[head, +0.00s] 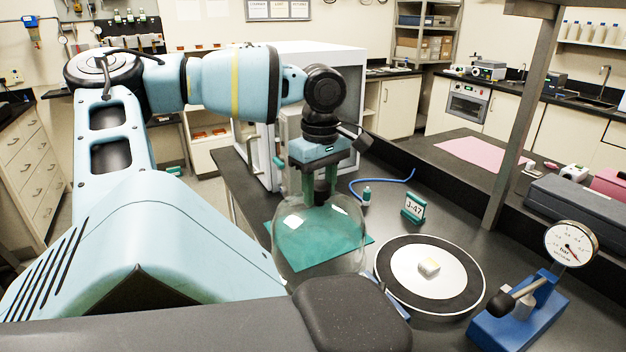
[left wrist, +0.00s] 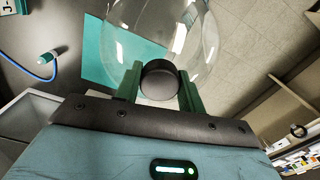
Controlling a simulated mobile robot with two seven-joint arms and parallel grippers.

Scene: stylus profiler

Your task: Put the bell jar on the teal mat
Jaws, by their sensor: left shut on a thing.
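The bell jar (head: 318,222) is clear glass with a dark round knob (left wrist: 160,80) on top. My left gripper (head: 319,190) is shut on the knob, one green finger on each side, and the jar hangs upright below it. The teal mat (head: 367,240) lies flat on the dark bench. In the head view the jar overlaps the mat and reaches past its near edge; its base is partly hidden by a dark part in front. I cannot tell how high the rim is. The mat (left wrist: 100,55) also shows in the left wrist view, left of the jar's middle. My right gripper is not in view.
A round black-and-white plate (head: 456,285) with a small pale block (head: 428,266) stands right of the jar. A J-47 sign (head: 413,207), a small bottle with a blue tube (head: 367,196), and a blue stand with a dial gauge (head: 571,244) are nearby. A white cabinet (head: 349,75) stands behind.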

